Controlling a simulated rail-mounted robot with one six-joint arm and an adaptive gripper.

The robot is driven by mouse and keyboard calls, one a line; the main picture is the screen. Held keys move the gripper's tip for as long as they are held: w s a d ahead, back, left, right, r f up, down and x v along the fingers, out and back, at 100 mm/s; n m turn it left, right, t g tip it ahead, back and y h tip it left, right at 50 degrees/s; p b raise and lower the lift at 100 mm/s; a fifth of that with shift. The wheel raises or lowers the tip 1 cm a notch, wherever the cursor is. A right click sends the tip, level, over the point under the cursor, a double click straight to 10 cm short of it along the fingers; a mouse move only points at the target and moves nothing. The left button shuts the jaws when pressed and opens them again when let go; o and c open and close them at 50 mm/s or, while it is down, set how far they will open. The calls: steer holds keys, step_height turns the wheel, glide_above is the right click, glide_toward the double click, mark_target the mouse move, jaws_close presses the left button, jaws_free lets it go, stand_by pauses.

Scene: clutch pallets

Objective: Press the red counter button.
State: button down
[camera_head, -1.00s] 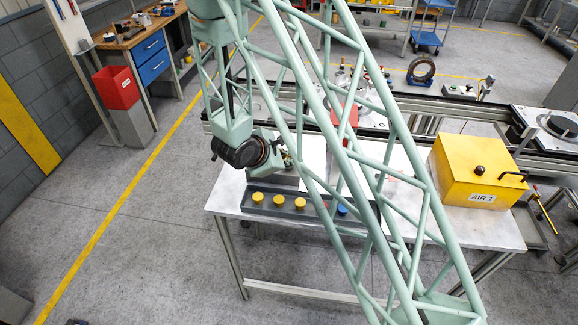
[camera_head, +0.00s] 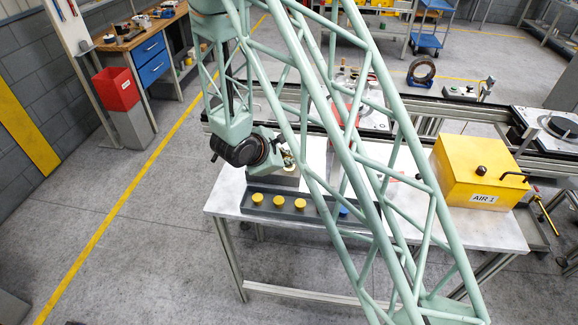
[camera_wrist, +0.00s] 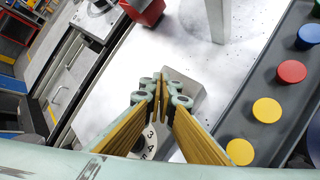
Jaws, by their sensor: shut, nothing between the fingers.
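My gripper (camera_wrist: 162,84) is shut and empty in the wrist view, its yellow-brown fingers pointing over the white table (camera_wrist: 115,92). A grey box (camera_wrist: 188,101) lies below and beside the fingertips, partly hidden by them. A white dial with black digits (camera_wrist: 150,138) shows between the fingers. I cannot make out a red button on this device; the fingers cover part of it. A red round disc (camera_wrist: 291,71) sits in the dark tray at the right, apart from my gripper. In the head view my wrist hangs low over the table's left end, close above the grey device (camera_head: 288,178).
The dark tray (camera_head: 247,209) runs along the table's front edge with yellow discs (camera_head: 279,200) and a blue disc (camera_wrist: 308,36). A red block (camera_wrist: 143,10) stands farther back. A yellow AIR 1 box (camera_head: 475,165) stands at the right. A conveyor rail (camera_head: 455,108) runs behind.

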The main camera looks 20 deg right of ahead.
steer(key=shift+r, duration=0.2)
stand_by(0.3)
steer(key=shift+r+p, duration=0.45)
steer(key=shift+r, duration=2.4)
